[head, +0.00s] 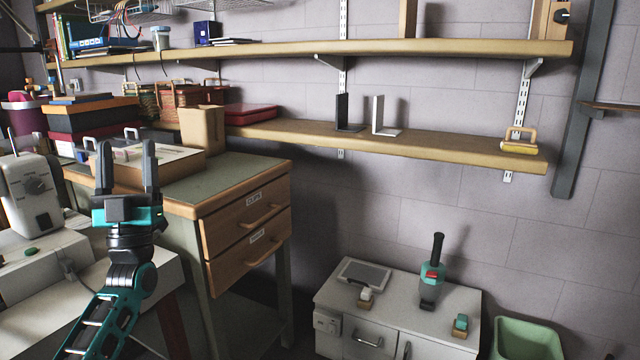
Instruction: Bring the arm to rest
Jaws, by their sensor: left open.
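My left gripper (127,172) is raised at the left of the head view, with its two dark fingers pointing up and spread apart. It is open, and nothing shows between the fingers. Behind it are the green-topped drawer cabinet (245,176) and a shallow wooden box (190,168) on that cabinet. I cannot tell how far the fingers are from the box. My right gripper is not in view.
A white sewing machine (35,195) stands close at the left. A wall shelf (440,147) carries bookends (380,115). A low white cabinet (385,322) and a green bin (525,340) stand at the lower right.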

